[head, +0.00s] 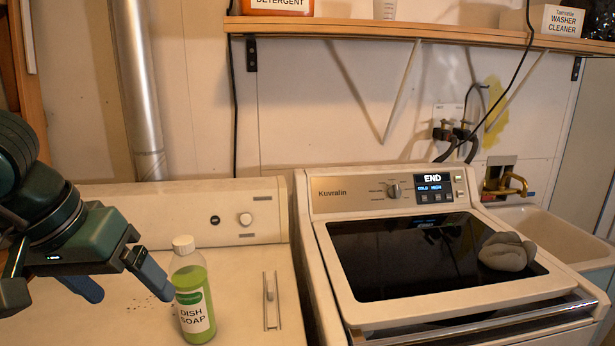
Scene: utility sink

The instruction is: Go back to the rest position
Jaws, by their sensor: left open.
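My left gripper (122,286) comes in from the left over the left machine's white top. Its two blue fingers are spread apart with nothing visible between them. One fingertip is close to a green bottle of dish soap (193,297) with a white cap, which stands upright on that top. I cannot tell whether the finger touches the bottle. My right gripper is not in view.
A washer (330,208) with a dark glass lid stands at the right; its display reads END. A grey bundle (507,252) lies on the lid. A utility sink (560,238) is at far right. A wooden shelf (400,31) with containers spans the wall above.

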